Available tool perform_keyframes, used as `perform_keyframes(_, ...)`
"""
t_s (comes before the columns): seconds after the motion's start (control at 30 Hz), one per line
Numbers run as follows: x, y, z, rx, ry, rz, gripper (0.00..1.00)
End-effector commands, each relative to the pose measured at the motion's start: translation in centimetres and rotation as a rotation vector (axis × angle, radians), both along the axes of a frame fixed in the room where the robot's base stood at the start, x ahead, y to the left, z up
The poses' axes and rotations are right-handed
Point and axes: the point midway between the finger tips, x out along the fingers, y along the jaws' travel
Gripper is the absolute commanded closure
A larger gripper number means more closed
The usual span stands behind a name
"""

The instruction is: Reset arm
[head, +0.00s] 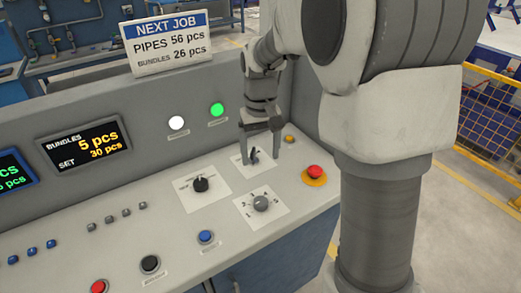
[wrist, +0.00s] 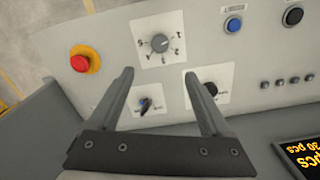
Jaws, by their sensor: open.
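My gripper (head: 260,152) is open and points down over the control console (head: 120,215). In the wrist view its two fingers (wrist: 159,73) are spread apart with nothing gripped. A small black switch (wrist: 145,104) on a white plate shows between the fingers; in the head view this switch (head: 253,156) is just under the gripper. Whether a finger touches it I cannot tell.
Near the gripper are a black knob (head: 200,184), a grey numbered dial (head: 260,203) and a red emergency button (head: 315,172). A white lamp (head: 176,123) and a green lamp (head: 216,110) sit on the upright panel behind, beside a display (head: 85,143). A job sign (head: 166,43) stands on top.

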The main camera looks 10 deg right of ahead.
Motion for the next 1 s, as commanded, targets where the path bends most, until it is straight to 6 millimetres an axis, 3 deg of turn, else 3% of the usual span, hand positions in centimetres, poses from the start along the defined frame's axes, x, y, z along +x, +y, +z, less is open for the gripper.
perform_keyframes(0.5, 0.0, 0.0, 0.3, 0.000, 0.000, 0.000, 0.18)
perform_keyframes(0.63, -0.7, 0.0, 1.3, 0.002, -0.021, -0.002, 0.18)
perform_keyframes(0.77, -2.8, -0.1, 3.5, 0.005, -0.073, -0.006, 0.18)
perform_keyframes(1.0, -8.3, -0.2, 7.6, 0.011, -0.200, -0.015, 0.18)
